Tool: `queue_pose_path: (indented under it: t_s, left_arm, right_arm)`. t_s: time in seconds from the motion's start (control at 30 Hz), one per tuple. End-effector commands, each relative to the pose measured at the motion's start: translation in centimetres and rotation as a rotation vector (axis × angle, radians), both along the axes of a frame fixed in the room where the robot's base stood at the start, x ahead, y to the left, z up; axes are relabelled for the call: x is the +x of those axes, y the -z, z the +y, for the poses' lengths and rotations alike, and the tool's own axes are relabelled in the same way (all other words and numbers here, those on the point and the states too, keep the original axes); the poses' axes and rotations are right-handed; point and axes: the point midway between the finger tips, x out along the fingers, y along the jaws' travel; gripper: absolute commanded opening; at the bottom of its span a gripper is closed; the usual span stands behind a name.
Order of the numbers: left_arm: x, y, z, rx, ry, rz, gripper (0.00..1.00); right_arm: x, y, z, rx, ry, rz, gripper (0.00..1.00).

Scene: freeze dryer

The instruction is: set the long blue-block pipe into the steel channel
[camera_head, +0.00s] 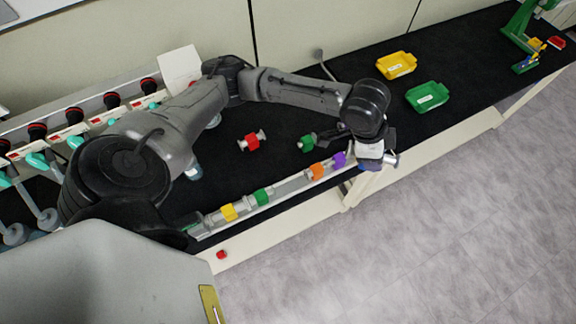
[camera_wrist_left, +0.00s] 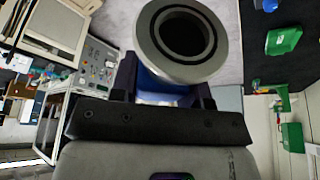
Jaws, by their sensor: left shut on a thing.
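My left gripper (camera_head: 372,158) is shut on the long blue-block pipe near the front edge of the bench. A bare end of the pipe (camera_head: 391,161) sticks out to the right, with a bit of blue under the fingers. In the left wrist view the pipe's round flanged end (camera_wrist_left: 153,50) is close to the camera, and its blue block (camera_wrist_left: 150,82) is between the fingers. The steel channel (camera_head: 287,189) runs along the front edge, holding yellow, green, orange and purple blocks. The gripper is at its right end; whether the pipe touches it I cannot tell. My right gripper is out of view.
A red-block pipe (camera_head: 252,141) and a green-block piece (camera_head: 307,143) lie behind the channel. A yellow tray (camera_head: 397,74) and a green tray (camera_head: 428,106) are farther right. A valve manifold (camera_head: 75,130) stands at the left. A small red piece (camera_head: 221,255) is near the front edge.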

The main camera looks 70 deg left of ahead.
Motion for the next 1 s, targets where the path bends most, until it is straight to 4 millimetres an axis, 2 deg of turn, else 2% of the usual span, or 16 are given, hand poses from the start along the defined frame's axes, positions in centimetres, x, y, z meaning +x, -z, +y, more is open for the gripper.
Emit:
queue_pose_path:
  t_s: [0.1,0.57,0.8,1.0]
  left_arm:
    - [-0.7,2.3,1.3,0.000,0.218,0.004,0.09]
    - [-4.7,10.7,5.8,-0.004,1.118,0.003,0.09]
    - [-8.3,15.3,9.0,-0.008,1.635,0.006,0.09]
    - [-11.4,18.4,11.7,-0.008,2.015,0.004,0.09]
  right_arm:
    - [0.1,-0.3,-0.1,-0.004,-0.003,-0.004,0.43]
    - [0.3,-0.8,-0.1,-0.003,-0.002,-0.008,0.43]
    - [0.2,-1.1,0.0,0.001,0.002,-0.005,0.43]
    - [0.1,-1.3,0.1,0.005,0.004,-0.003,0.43]
